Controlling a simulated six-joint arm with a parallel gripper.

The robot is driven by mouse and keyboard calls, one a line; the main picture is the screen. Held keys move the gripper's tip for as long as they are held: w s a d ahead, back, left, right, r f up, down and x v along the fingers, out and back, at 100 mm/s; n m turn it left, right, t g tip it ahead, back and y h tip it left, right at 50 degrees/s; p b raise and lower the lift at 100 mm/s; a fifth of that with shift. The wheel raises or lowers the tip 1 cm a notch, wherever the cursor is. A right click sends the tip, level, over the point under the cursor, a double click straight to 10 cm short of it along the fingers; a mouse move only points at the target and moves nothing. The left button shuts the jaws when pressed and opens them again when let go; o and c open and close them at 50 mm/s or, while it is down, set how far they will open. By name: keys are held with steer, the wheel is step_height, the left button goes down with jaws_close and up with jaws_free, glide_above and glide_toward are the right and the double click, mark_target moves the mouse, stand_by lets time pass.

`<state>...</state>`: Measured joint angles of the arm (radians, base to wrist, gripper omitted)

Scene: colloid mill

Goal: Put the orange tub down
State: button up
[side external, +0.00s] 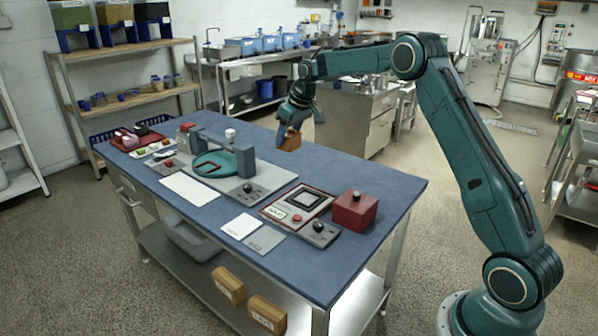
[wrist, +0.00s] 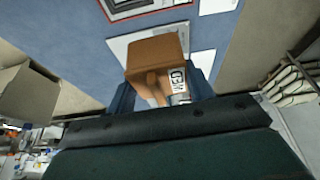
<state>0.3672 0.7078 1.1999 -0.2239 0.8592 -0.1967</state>
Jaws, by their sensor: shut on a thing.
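The orange tub (side external: 291,140) is a small brownish-orange block-like thing held in the air over the far side of the blue bench, right of its middle. My gripper (side external: 291,124) is above it, pointing down, shut on it. In the wrist view the tub (wrist: 155,52) sits between my two blue fingers, with a white label with dark print on its right side. The part of the tub between the fingers is partly hidden by them. Clear air seems to lie below the tub in the side view; its exact height cannot be told.
The blue bench (side external: 385,190) carries a teal round device (side external: 215,163) on a grey plate, a red box (side external: 354,211), a framed dark square unit (side external: 297,200) and white sheets (side external: 188,188). Red trays (side external: 135,138) stand at the left end. The bench's far right is bare.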

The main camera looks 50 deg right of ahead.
steer(key=w+a, duration=0.2)
steer(key=a, duration=0.5)
steer(key=w+a, duration=0.2)
steer(key=a, duration=0.6)
steer(key=shift+w+a+f, duration=0.25)
steer(key=shift+w+f, duration=0.1)
steer(key=shift+f, duration=0.1)
step_height(320, 180, down, 20)
steer(key=shift+r, duration=0.1)
steer(key=o, duration=1)
steer(key=shift+v, duration=6.05)
